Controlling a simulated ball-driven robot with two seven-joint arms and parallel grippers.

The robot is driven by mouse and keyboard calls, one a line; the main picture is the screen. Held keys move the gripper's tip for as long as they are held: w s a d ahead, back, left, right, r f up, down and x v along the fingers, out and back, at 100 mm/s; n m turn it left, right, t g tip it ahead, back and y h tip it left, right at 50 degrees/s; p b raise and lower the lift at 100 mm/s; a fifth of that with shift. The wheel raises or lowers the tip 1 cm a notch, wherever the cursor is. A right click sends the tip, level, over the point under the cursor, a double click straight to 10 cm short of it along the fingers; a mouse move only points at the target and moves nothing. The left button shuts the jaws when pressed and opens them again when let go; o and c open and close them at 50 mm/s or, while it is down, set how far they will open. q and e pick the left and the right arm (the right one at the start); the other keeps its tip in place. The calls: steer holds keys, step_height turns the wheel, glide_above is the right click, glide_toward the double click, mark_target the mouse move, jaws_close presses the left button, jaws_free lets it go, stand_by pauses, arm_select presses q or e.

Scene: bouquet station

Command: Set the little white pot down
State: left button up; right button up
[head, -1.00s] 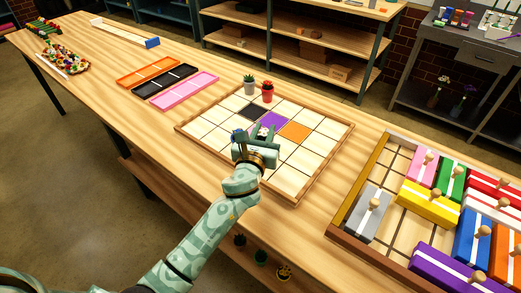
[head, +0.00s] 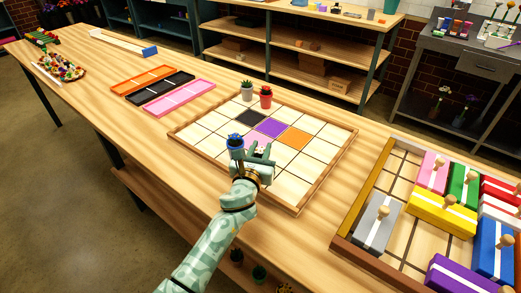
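My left gripper (head: 260,151) is over the near part of the wooden grid tray (head: 340,151). Its fingers stand on either side of a small plant with pale flowers (head: 261,148), which I take to be the little white pot's. The pot itself is mostly hidden by the fingers, and I cannot tell whether it touches the tray. A blue pot (head: 236,143) with a plant stands just left of the gripper. A pale grey potted cactus (head: 247,95) and a red potted plant (head: 265,101) stand at the tray's far corner. My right gripper is out of view.
The tray has black (head: 251,117), purple (head: 271,128) and orange (head: 293,139) squares. Orange, black and pink trays (head: 180,97) lie at the back left. A crate of coloured knobbed blocks (head: 347,241) fills the right. Bare tabletop lies left of the grid tray.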

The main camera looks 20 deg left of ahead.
arm_select(q)
steer(key=o, duration=0.4)
steer(key=shift+r, duration=0.3)
steer(key=s, duration=0.4)
steer(key=s+p, duration=0.1)
steer(key=s, duration=0.7)
steer(key=shift+d+f+p, duration=0.1)
steer(key=shift+d+p, duration=0.15)
steer(key=shift+p, duration=0.1)
